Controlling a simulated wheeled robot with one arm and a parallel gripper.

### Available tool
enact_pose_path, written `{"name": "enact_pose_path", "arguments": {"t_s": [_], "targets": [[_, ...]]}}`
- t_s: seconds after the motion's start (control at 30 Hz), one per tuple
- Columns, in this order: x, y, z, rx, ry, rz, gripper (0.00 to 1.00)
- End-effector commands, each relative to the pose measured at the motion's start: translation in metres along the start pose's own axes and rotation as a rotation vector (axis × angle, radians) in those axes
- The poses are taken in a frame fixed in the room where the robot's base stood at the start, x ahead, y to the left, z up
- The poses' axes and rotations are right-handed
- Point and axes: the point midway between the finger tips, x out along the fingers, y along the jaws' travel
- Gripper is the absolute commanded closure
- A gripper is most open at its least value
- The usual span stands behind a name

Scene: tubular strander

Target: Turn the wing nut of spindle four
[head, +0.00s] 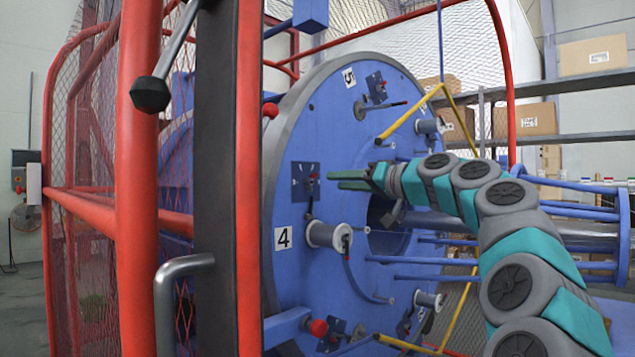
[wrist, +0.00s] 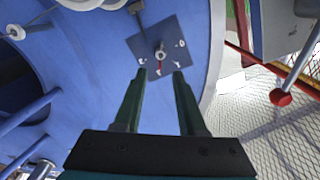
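The label 4 (head: 283,238) is on the big blue disc, left of a white spool (head: 325,235) on its spindle. A small pale fitting (head: 346,239) is at the spool's outer end; its wing shape is too small to make out. Above the spool is a dark blue plate (head: 305,182) with a small knob and marks. The wrist view shows this plate (wrist: 160,48), with a round knob (wrist: 160,53) and a red pointer below it. My gripper (head: 333,180) is open and empty, its fingers pointing at the plate. In the wrist view the fingertips (wrist: 160,73) are apart below the knob.
Red guard frame bars (head: 138,180) and mesh stand at the left. Blue rods (head: 420,261) stick out from the disc below my arm. A yellow bar (head: 412,112) crosses above. In the wrist view, a red-tipped lever (wrist: 281,97) is at the right.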

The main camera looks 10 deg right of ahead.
Motion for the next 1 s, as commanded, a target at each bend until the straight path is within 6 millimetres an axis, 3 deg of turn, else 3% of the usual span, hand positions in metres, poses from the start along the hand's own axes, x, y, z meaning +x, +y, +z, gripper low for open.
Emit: {"name": "enact_pose_path", "arguments": {"t_s": [0.6, 0.93, 1.0], "targets": [[0.070, -0.001, 0.000, -0.001, -0.003, 0.001, 0.60], [0.074, -0.001, 0.002, 0.000, -0.003, 0.000, 0.60], [0.074, -0.001, 0.002, 0.000, -0.003, 0.000, 0.68]]}}
